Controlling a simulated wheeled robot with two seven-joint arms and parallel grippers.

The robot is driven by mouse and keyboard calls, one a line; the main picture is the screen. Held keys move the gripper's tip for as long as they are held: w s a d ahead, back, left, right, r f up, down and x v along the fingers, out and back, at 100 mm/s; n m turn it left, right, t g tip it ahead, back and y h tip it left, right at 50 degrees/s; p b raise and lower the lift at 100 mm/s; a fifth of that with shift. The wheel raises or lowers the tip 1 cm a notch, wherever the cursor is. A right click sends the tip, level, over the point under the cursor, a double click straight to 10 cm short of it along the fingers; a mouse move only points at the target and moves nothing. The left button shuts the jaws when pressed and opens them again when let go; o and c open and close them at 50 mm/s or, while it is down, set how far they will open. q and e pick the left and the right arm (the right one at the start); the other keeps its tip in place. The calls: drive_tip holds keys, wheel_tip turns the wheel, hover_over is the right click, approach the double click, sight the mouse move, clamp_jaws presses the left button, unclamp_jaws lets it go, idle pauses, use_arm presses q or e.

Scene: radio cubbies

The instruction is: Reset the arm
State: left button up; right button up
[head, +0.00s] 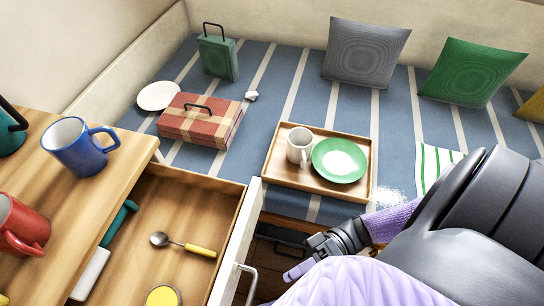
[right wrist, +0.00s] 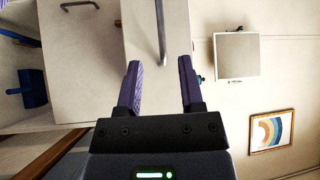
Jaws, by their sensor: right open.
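My right gripper (head: 298,270) is low in the middle of the head view, to the right of the open drawer's white front. In the right wrist view its two purple fingers (right wrist: 159,65) are apart, with nothing held between them. A metal drawer handle (right wrist: 160,32) lies beyond the fingertips, roughly in line with the gap and apart from them. The handle also shows in the head view (head: 245,283), left of the gripper. My left gripper is in neither view.
The open drawer (head: 165,205) holds a spoon (head: 182,244) and a yellow-rimmed tin (head: 162,296). A wooden counter (head: 80,190) with mugs stands left. A wooden tray (head: 283,178) with a cup and green plate rests on the striped bed (head: 265,85).

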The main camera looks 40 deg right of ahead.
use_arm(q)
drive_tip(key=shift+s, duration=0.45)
